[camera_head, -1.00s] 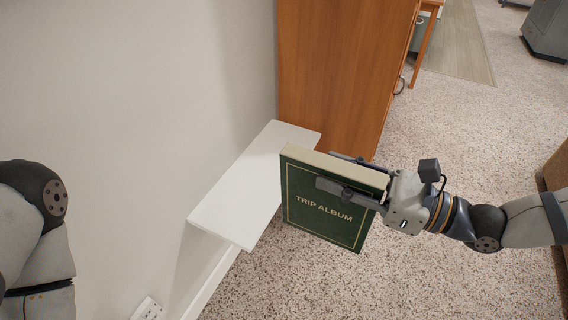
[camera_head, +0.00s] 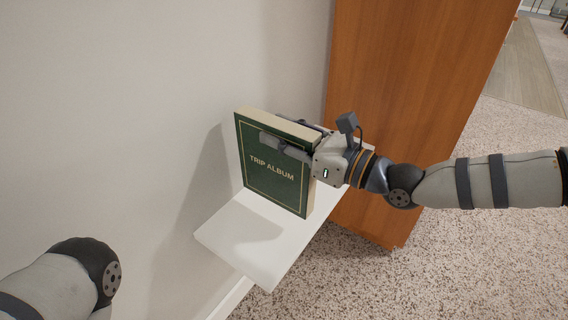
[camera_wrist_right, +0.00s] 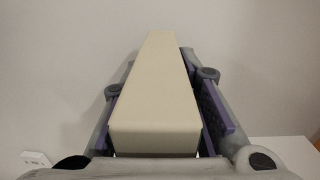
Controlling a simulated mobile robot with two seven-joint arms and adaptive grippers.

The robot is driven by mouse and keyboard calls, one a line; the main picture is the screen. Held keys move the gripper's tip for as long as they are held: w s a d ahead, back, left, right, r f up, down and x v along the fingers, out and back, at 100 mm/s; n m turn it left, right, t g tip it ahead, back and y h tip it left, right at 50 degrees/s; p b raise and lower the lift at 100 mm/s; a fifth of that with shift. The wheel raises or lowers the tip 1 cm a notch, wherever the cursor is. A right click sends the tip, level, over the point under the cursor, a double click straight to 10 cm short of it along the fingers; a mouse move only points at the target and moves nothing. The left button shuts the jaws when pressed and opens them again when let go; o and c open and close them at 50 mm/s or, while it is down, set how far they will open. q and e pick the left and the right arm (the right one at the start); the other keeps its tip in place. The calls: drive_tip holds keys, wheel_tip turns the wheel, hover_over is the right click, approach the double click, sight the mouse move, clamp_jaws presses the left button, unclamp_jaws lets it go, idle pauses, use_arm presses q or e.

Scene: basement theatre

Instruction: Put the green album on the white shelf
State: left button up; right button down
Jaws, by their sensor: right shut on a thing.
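The green album (camera_head: 268,180), with "TRIP ALBUM" on its cover, stands upright over the white shelf (camera_head: 245,245) fixed to the wall. My right gripper (camera_head: 285,143) is shut on the album from the right, one finger across the front cover. In the right wrist view, the album's cream edge (camera_wrist_right: 155,95) lies between both fingers. A shadow falls on the shelf in front of the album; whether its bottom edge touches the shelf I cannot tell. Of my left arm, only a part shows at the lower left; its gripper is out of view.
A tall wooden cabinet (camera_head: 400,110) stands right behind the shelf, close to my right arm. The pale wall (camera_head: 120,120) runs along the shelf's left side. Speckled carpet (camera_head: 400,275) lies open at the lower right. The shelf's front part is bare.

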drive_tip(key=shift+w+d+f+b, duration=0.1)
drive_tip(key=shift+w+f+b, duration=0.25)
drive_tip(key=shift+w+f, duration=0.55)
drive_tip(key=shift+w+f+b, duration=0.15)
drive_tip(key=shift+f+b, duration=0.15)
drive_tip(key=shift+f, duration=0.55)
drive_tip(key=shift+w+f+b, duration=0.15)
drive_tip(key=shift+f+b, duration=0.1)
drive_tip(key=shift+f, duration=0.75)
drive_tip(key=c, duration=1.2)
unclamp_jaws()
drive_tip(key=shift+d+f, duration=0.1)
drive_tip(key=shift+c, duration=0.2)
drive_tip(key=p+v, duration=0.1)
drive_tip(key=v, duration=1.1)
drive_tip(key=shift+p, duration=0.35)
